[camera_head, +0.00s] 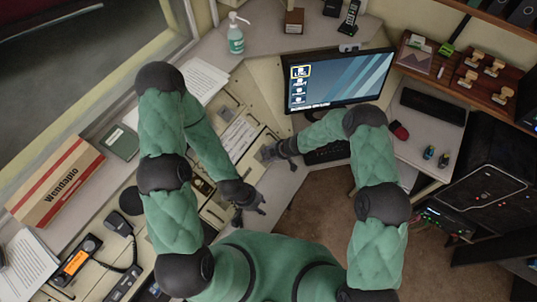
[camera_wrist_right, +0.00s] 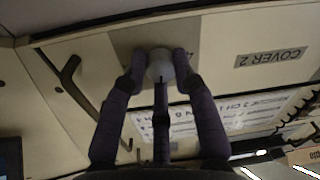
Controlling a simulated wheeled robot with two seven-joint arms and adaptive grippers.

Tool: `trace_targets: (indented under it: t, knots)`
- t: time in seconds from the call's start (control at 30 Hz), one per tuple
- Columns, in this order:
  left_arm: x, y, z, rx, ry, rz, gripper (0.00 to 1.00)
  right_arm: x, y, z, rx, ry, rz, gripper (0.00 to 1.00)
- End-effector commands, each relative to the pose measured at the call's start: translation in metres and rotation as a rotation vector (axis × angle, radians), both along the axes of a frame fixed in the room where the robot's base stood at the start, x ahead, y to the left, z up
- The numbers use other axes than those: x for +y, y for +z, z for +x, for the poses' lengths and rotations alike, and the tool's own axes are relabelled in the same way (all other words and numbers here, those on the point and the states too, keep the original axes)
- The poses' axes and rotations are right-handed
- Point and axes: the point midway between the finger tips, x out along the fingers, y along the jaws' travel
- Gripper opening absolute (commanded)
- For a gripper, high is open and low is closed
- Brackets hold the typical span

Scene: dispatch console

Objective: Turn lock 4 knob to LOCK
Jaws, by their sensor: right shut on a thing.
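In the right wrist view, a round grey knob (camera_wrist_right: 160,66) sits on a darker grey plate (camera_wrist_right: 125,42) on the console panel. My right gripper (camera_wrist_right: 160,62) is shut on this knob, with a finger on each side. The label beside the knob is mostly hidden by the fingers, so I cannot read its number or the knob's setting. In the head view my right gripper (camera_head: 267,153) is at the console's right side, and the knob is hidden there. My left gripper (camera_head: 250,208) has its fingers spread over the console's front edge, with nothing seen between them.
A monitor (camera_head: 340,80) stands behind my right forearm. Floor (camera_head: 315,215) shows between my arms.

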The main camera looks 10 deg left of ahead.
Motion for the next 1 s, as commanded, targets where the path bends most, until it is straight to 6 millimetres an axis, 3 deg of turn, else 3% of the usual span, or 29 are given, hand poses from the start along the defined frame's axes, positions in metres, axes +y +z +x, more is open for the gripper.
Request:
trace_targets:
  t: [0.03,0.4,0.9,0.93,1.0]
  knots:
    - [0.0,0.0006,0.0,0.0,0.0,0.0,0.39,0.0036,0.0073,0.0065,-0.03,0.027,0.004,0.0]
    - [0.0,0.001,-0.0001,0.0,0.0,0.0,0.39,0.0038,0.0073,0.0061,-0.098,0.142,-0.025,0.0]
    - [0.0,0.0009,0.0,0.0,0.0,0.0,0.39,0.0039,0.007,0.0056,-0.106,0.156,-0.029,0.0]
    - [0.0,0.001,-0.0001,0.0,0.0,0.0,0.39,0.0039,0.007,0.0056,-0.106,0.156,-0.029,0.31]
    - [0.0,0.0009,0.0,0.0,0.0,0.0,0.39,0.0037,0.0068,0.0055,-0.106,0.156,-0.029,0.51]
